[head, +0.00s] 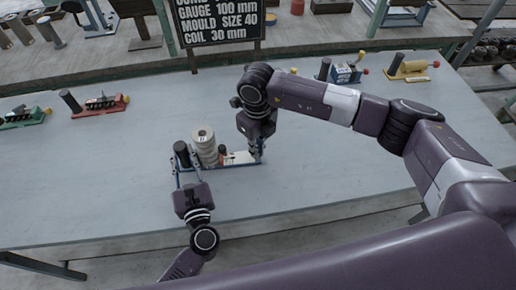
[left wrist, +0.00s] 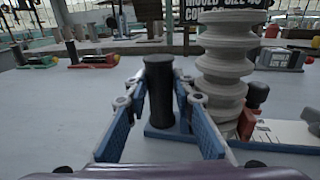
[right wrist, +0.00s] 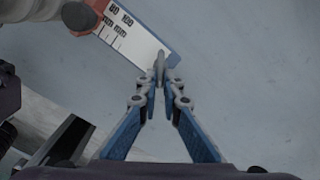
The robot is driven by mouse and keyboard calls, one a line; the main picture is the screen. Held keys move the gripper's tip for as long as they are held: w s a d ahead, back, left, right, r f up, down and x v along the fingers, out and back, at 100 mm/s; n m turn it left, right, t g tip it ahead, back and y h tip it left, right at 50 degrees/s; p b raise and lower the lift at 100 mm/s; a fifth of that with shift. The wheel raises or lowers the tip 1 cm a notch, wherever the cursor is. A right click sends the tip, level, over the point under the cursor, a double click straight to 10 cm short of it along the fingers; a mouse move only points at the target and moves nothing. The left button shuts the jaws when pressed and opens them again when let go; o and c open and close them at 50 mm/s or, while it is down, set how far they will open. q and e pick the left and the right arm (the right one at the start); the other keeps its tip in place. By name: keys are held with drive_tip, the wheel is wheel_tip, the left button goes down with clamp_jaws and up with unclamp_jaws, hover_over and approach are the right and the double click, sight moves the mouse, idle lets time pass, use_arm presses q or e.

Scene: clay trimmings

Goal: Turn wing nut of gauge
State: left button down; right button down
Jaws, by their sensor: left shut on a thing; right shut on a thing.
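The gauge (head: 215,167) stands mid-table, with a blue base, a white scale (right wrist: 135,40), a red slider (right wrist: 92,14) with a dark knob, and a black upright grip (left wrist: 159,95). My left gripper (head: 180,165) is shut on the black grip, a finger on each side. My right gripper (head: 256,153) is shut at the scale's far end on a thin grey piece (right wrist: 160,62), apparently the wing nut, mostly hidden by the fingertips.
A black sign (head: 218,20) stands behind, reading gauge 100 mm, mould size 40, coil 30 mm. Green (head: 22,117), red (head: 95,106), blue (head: 345,74) and yellow (head: 408,66) gauges stand along the back. The grey table (head: 90,190) is clear around and in front of the middle gauge.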

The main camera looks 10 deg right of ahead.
drive_tip(key=shift+a+r+m, duration=0.1)
drive_tip(key=shift+a+m, duration=0.05)
drive_tip(key=shift+m, duration=0.95)
drive_tip(key=shift+a+m, duration=0.1)
drive_tip(key=shift+m, duration=1)
drive_tip(key=c, duration=2.1)
unclamp_jaws()
drive_tip(key=shift+s, duration=0.1)
wheel_tip(320, 180, up, 12)
